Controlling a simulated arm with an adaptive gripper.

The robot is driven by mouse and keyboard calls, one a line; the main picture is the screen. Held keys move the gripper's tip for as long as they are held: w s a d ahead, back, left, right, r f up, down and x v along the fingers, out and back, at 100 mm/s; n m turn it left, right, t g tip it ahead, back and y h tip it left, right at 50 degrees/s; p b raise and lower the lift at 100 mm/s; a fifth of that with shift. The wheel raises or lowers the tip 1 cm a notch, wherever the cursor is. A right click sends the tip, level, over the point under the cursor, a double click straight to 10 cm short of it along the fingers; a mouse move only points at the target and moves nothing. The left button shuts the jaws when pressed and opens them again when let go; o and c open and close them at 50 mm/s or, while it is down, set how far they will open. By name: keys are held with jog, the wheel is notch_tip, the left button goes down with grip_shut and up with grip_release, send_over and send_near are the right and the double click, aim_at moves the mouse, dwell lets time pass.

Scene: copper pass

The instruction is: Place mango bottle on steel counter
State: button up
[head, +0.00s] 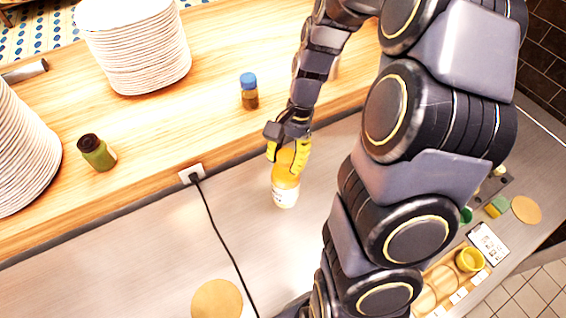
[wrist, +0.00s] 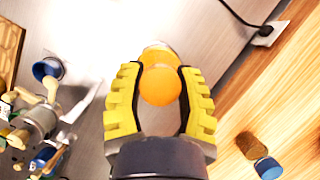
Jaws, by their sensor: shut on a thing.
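The mango bottle (head: 285,188) is yellow-orange with a pale label low on its side. My gripper (head: 288,153) is shut on its upper part, with a yellow finger on each side. In the head view the bottle is over the steel counter (head: 150,265), near the wooden shelf edge; I cannot tell whether its base touches the steel. In the wrist view the orange top of the bottle (wrist: 160,84) is between the yellow fingers (wrist: 160,100). The bottle's lower part is mostly hidden there.
The wooden shelf (head: 215,60) holds plate stacks (head: 135,45), a green bottle (head: 97,152) and a blue-capped jar (head: 249,91). A black cable (head: 222,240) runs from an outlet (head: 191,174) across the steel. A round tan board (head: 217,299) lies near the front. Bare steel lies left of the cable.

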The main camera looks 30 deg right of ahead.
jog(key=shift+w+d+f, duration=0.15)
jog(key=shift+w+f, duration=0.35)
jog(key=shift+f, duration=0.1)
jog(key=shift+w+d+f, duration=0.15)
jog(key=shift+w+f, duration=0.35)
jog(key=shift+f, duration=0.05)
jog(key=shift+w+f, duration=0.1)
jog(key=shift+f, duration=1.65)
jog(key=o, duration=1)
jog(key=shift+o, duration=0.2)
